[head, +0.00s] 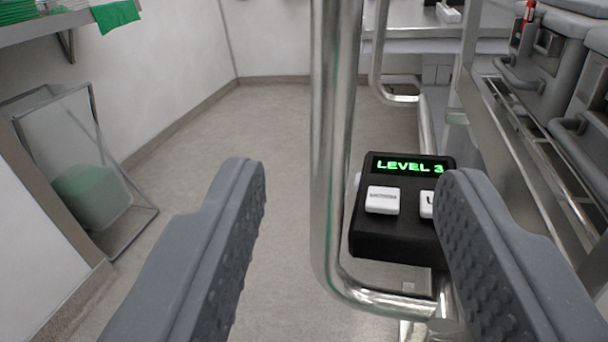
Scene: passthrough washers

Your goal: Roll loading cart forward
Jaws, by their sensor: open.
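The loading cart shows as a shiny metal tube frame. Its upright handle tube (333,150) runs from the top of the head view down and bends right near the bottom. A black control box (390,240) sits on the frame, with a green "LEVEL 3" display and white buttons; the right button is partly hidden by my finger. My gripper (345,195) is open, with its two grey ridged fingers apart. The handle tube appears between the fingers, nearer the middle. I see no clear contact with either finger; the depth between them is hard to tell.
Grey washer machines (545,75) with a rail line the right side. A metal surface (415,20) stands at the back. On the left, a clear-sided frame (75,160) with green contents leans by the wall, below a shelf (55,27) with a green cloth. Floor (230,140) is clear mid-left.

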